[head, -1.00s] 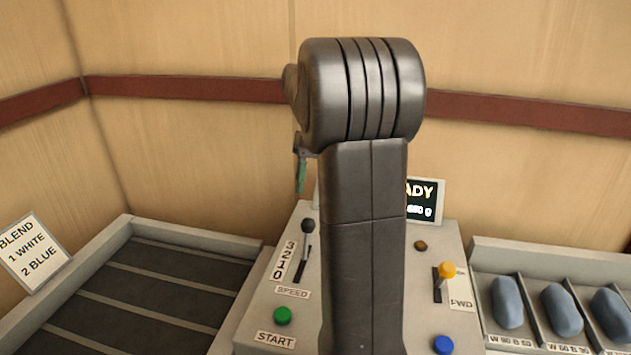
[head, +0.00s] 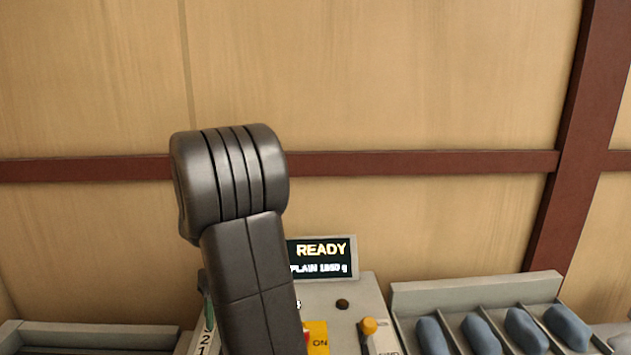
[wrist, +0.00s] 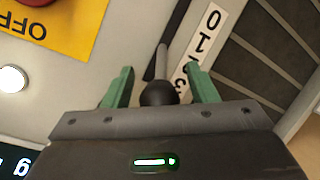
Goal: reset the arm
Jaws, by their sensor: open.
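My gripper (wrist: 158,68) is open in the wrist view, with its two green fingers spread. The black round knob of the speed lever (wrist: 160,94) lies between the fingers, with a visible gap on each side. The lever's shaft runs up the picture beside the white number strip (wrist: 199,47). In the head view my dark arm stands left of centre, and only a sliver of a green finger shows at its lower left. The arm hides the lever there.
The panel display (head: 322,259) reads READY. A yellow-orange lever knob (head: 369,326) and a dark button (head: 342,305) are right of my arm. A tray (head: 475,291) holds several blue-grey bundles. A yellow OFF plate (wrist: 45,30) and a lit white lamp (wrist: 12,79) show in the wrist view.

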